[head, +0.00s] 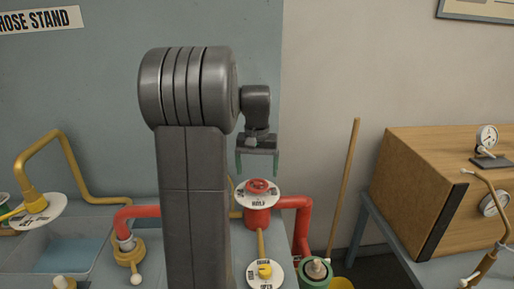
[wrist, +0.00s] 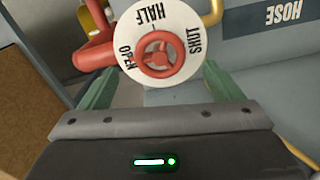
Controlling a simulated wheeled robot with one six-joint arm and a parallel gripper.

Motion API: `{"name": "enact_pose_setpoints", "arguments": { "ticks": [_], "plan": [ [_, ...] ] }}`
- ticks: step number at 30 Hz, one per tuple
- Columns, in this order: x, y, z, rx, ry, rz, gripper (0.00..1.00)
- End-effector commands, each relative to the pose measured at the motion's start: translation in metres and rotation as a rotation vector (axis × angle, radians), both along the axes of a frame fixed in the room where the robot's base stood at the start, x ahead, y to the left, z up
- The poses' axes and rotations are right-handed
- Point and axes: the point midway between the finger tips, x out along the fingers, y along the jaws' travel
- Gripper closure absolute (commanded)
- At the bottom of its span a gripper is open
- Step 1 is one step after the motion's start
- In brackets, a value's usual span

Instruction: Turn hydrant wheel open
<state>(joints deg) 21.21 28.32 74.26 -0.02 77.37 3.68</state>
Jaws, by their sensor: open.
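The red hydrant wheel (head: 258,186) sits on top of a red hydrant body (head: 257,217), in front of the "HOSE STAND" panel. A white round dial (head: 243,199) surrounds the wheel. In the wrist view the wheel (wrist: 158,54) is a small red ring with a hub, and the dial (wrist: 178,15) reads OPEN, HALF and SHUT. My gripper (head: 258,170) points down above the wheel in the head view, with its green fingers apart. In the wrist view the fingers of my gripper (wrist: 158,84) lie on either side of the dial's near edge, with nothing between them.
Red pipes (head: 298,215) run from the hydrant. A yellow valve with a white dial (head: 264,270) stands in front of it. A wooden stick (head: 344,190) leans right of it. A wooden cabinet (head: 430,185) with gauges stands at right. A blue-grey basin (head: 65,250) is at left.

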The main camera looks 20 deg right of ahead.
Motion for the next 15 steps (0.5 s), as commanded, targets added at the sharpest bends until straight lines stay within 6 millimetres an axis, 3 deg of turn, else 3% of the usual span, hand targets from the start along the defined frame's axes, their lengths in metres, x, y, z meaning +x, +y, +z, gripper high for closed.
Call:
{"name": "enact_pose_setpoints", "arguments": {
  "ticks": [7,15],
  "plan": [
    [0.001,0.0,0.058,-0.002,-0.005,0.0,0.14],
    [0.0,0.0,0.088,0.0,-0.001,0.001,0.14]
  ]
}}
